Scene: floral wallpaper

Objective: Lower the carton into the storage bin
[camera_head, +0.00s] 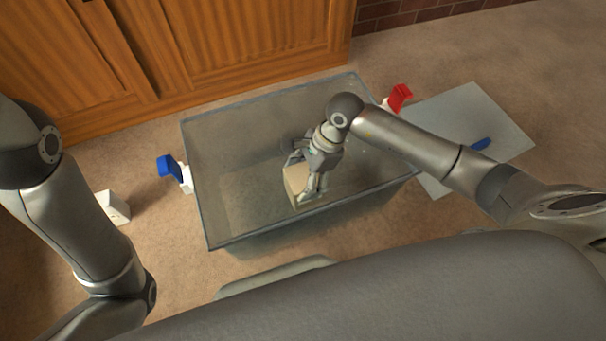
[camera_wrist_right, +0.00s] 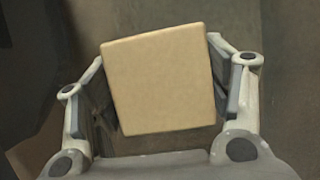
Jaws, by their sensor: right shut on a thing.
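The storage bin (camera_head: 222,243) is a large clear grey box on the floor in the middle of the head view, open at the top. The carton (camera_head: 294,181) is a small tan box seen within the bin's outline, right of its middle. My right gripper (camera_head: 307,192) is shut on the carton, one finger on each side. In the right wrist view the carton (camera_wrist_right: 160,80) sits between the two fingers (camera_wrist_right: 160,100), slightly tilted. Whether the carton touches the bin floor is unclear. My left arm shows at the left, but its gripper is out of view.
A blue clip (camera_head: 169,166) is at the bin's left side and a red clip (camera_head: 399,97) at its right. A white box (camera_head: 114,207) lies on the carpet at left. Wooden cabinets (camera_head: 240,50) stand behind.

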